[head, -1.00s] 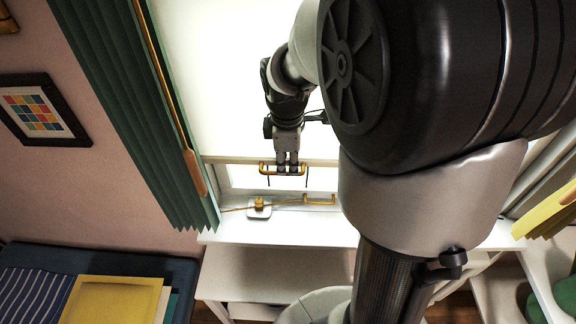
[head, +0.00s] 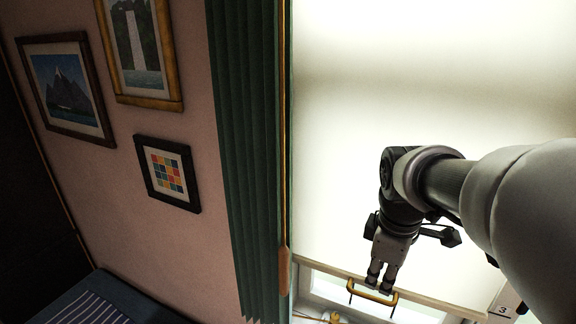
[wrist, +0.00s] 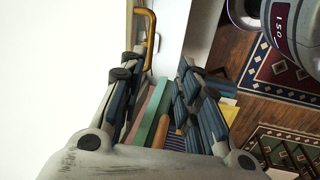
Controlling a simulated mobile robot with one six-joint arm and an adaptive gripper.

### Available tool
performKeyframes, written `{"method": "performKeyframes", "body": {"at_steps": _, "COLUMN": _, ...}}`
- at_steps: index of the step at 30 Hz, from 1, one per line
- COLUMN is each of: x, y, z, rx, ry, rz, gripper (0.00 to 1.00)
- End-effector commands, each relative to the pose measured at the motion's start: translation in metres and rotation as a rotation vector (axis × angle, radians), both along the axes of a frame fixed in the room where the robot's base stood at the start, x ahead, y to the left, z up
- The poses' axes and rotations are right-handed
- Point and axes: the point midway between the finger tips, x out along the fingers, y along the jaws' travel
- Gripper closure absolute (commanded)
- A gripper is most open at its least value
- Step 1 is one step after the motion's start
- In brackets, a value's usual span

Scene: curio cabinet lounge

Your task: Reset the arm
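My gripper (head: 380,284) is at the lower edge of a pale window blind (head: 450,190), pointing down in the head view. A yellow handle (head: 356,291) is fixed at that edge, and the fingers overlap it in this view. In the wrist view my gripper (wrist: 157,74) has its fingers spread apart with nothing held between them. The handle (wrist: 151,38) shows there beside the left fingertip, outside the gap. Whether a finger touches it is not clear.
A green curtain (head: 246,150) with a wooden-ended cord (head: 284,270) hangs left of the blind. Framed pictures (head: 168,172) hang on the pink wall. A dark blue striped seat (head: 100,305) is at lower left. Patterned rugs (wrist: 285,70) lie on the wooden floor.

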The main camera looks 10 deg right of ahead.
Motion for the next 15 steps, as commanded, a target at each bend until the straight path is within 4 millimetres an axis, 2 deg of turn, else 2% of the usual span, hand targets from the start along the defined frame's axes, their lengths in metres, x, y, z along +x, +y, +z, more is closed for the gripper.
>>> {"method": "performKeyframes", "body": {"at_steps": 3, "x": -0.034, "y": 0.032, "z": -0.009, "rx": 0.049, "ry": -0.071, "rz": -0.162, "gripper": 0.69}}
{"method": "performKeyframes", "body": {"at_steps": 9, "x": -0.100, "y": 0.078, "z": -0.038, "rx": 0.189, "ry": -0.185, "rz": -0.503, "gripper": 0.69}}
{"method": "performKeyframes", "body": {"at_steps": 12, "x": -0.125, "y": 0.092, "z": -0.054, "rx": 0.259, "ry": -0.220, "rz": -0.642, "gripper": 0.69}}
{"method": "performKeyframes", "body": {"at_steps": 15, "x": -0.142, "y": 0.100, "z": -0.067, "rx": 0.312, "ry": -0.240, "rz": -0.741, "gripper": 0.69}}
